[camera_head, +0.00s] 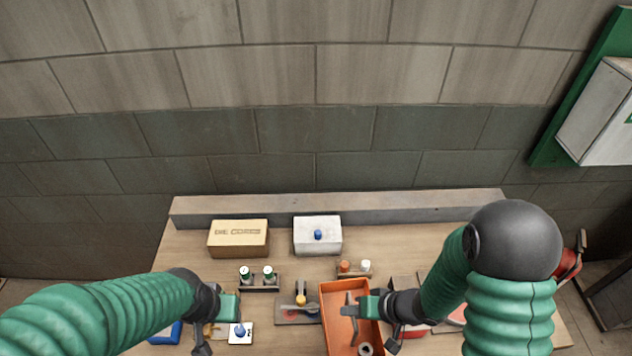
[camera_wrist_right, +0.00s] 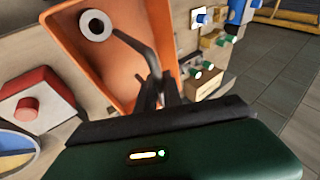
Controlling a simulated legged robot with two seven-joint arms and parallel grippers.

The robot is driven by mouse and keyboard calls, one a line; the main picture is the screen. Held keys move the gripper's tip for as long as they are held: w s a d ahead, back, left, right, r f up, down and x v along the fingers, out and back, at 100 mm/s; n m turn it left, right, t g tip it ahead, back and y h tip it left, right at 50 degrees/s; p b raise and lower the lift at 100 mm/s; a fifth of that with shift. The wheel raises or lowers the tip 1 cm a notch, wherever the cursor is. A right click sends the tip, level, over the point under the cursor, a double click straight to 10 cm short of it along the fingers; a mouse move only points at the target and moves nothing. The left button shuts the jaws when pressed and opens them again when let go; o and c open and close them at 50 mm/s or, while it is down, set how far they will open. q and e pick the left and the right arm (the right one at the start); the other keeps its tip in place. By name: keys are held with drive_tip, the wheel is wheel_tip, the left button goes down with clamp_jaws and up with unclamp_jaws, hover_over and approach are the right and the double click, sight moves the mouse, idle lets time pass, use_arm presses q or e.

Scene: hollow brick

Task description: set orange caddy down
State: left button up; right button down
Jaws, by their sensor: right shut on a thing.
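The orange caddy (camera_head: 338,326) is at the front of the bench, right of its middle. It also fills the upper left of the right wrist view (camera_wrist_right: 122,76). My right gripper (camera_head: 357,306) is shut on the caddy's grey handle (camera_wrist_right: 136,45), with its dark fingers over the open top. A white ring-shaped roll (camera_wrist_right: 95,25) lies inside the caddy. I cannot tell whether the caddy's base touches the bench. My left gripper (camera_head: 236,308) is left of the caddy, apart from it; its fingertips are not clear.
A cardboard box (camera_head: 238,239) and a white box with a blue knob (camera_head: 317,236) stand at the back of the wooden bench (camera_head: 190,240).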

drive_tip(key=w+d+r+b, duration=0.2)
drive_tip(key=d+r+b, duration=0.1)
drive_tip(key=d, duration=0.8)
drive_tip(key=shift+w+r+n, duration=0.25)
drive_tip(key=shift+r+n, duration=0.05)
drive_tip(key=shift+r, duration=0.3)
drive_tip(key=shift+a, duration=0.1)
drive_tip(key=shift+f, duration=0.15)
